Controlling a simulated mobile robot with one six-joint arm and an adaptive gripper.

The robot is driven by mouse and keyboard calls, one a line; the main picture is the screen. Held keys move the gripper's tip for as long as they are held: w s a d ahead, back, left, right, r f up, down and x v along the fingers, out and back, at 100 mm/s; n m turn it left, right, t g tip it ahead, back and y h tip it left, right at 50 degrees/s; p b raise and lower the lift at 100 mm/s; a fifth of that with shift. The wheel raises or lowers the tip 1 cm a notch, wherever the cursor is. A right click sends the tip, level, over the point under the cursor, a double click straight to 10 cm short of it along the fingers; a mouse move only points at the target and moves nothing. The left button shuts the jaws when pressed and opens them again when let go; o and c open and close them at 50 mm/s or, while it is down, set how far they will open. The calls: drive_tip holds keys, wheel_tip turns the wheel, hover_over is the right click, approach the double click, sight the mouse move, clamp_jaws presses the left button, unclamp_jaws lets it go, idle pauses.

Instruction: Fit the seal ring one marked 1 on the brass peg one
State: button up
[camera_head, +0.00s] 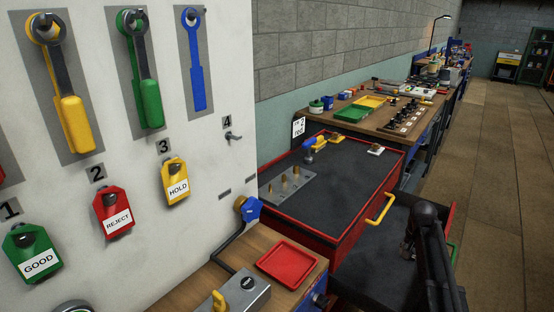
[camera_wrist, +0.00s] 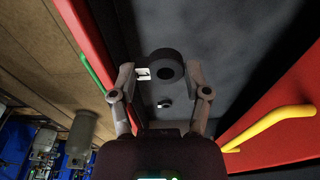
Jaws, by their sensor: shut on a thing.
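My gripper (camera_wrist: 160,72) has its fingers on either side of a dark ring (camera_wrist: 165,65) and is shut on it; I take it for the seal ring. A small white tag (camera_wrist: 142,74) with a dark mark shows at the ring's left side, too small to read. In the head view my gripper (camera_head: 407,250) is low at the right, over the open lower drawer, and the ring cannot be made out there. Several brass pegs (camera_head: 284,187) of different sizes stand upright on a grey plate (camera_head: 297,196) on the red cabinet's dark top. Peg numbers are not legible.
A yellow handle (camera_head: 379,208) sticks out from the red cabinet (camera_head: 365,216); it also shows in the wrist view (camera_wrist: 270,127). A blue-topped item (camera_head: 309,149) stands behind the plate. A red tray (camera_head: 291,264) lies on the wooden bench.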

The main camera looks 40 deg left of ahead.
wheel_tip(320, 180, up, 33)
drive_tip(key=p, duration=3.1)
drive_tip(key=shift+f, duration=0.2)
drive_tip(key=shift+s+f, duration=0.1)
